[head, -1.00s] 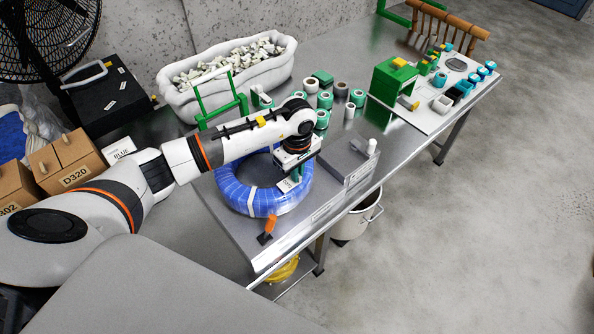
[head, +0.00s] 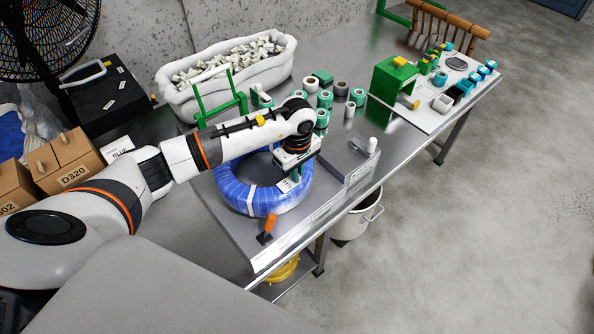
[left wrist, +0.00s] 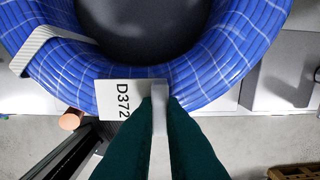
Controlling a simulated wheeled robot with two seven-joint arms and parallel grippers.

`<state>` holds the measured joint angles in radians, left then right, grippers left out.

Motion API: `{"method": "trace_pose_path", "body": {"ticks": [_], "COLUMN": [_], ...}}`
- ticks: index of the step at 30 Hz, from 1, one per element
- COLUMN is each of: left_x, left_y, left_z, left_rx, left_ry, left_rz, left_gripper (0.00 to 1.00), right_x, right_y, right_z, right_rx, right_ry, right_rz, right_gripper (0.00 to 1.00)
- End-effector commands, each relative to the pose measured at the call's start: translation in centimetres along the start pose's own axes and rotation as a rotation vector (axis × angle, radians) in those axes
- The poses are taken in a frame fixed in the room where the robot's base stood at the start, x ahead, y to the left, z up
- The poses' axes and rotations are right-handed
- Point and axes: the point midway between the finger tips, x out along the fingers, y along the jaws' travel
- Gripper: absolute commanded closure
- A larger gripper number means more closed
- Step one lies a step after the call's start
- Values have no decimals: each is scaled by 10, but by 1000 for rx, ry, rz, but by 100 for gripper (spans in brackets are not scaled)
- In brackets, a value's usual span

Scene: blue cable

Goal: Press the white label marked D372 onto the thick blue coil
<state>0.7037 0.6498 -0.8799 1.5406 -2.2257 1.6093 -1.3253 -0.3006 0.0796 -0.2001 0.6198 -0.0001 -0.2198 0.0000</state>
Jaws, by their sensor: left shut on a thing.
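The thick blue coil (head: 233,192) lies flat on the metal table, with a pale strap around it. It also fills the upper part of the left wrist view (left wrist: 215,62). My left gripper (head: 290,170) is over the coil's right side. In the left wrist view its green fingers (left wrist: 160,110) are shut on the white label (left wrist: 117,98), which reads D372. The label lies over the coil's near edge in that view; I cannot tell whether it touches the coil. It shows small in the head view (head: 288,184). My right gripper is not in view.
A grey box with a white knob (head: 372,145) stands right of the coil. An orange-handled tool (head: 269,224) is at the table's near edge. Green and grey rolls (head: 325,98) stand behind. A white tub (head: 228,75) is at the back, and cardboard boxes (head: 68,160) are at left.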

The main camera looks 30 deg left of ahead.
Motion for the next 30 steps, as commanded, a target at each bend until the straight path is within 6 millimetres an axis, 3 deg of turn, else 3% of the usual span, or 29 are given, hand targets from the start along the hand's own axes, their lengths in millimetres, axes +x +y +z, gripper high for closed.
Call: {"method": "trace_pose_path", "body": {"ticks": [22,24,30], "left_x": [5,4,4], "left_y": [0,0,0], "left_z": [0,0,0], "left_rx": [0,0,0], "left_ry": [0,0,0], "left_rz": [1,1,1], "left_gripper": [100,84,84], "right_x": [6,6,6], "right_y": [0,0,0], "right_z": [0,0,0], "right_rx": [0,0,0], "right_ry": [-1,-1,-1], "right_rz": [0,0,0], "right_gripper": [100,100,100]}}
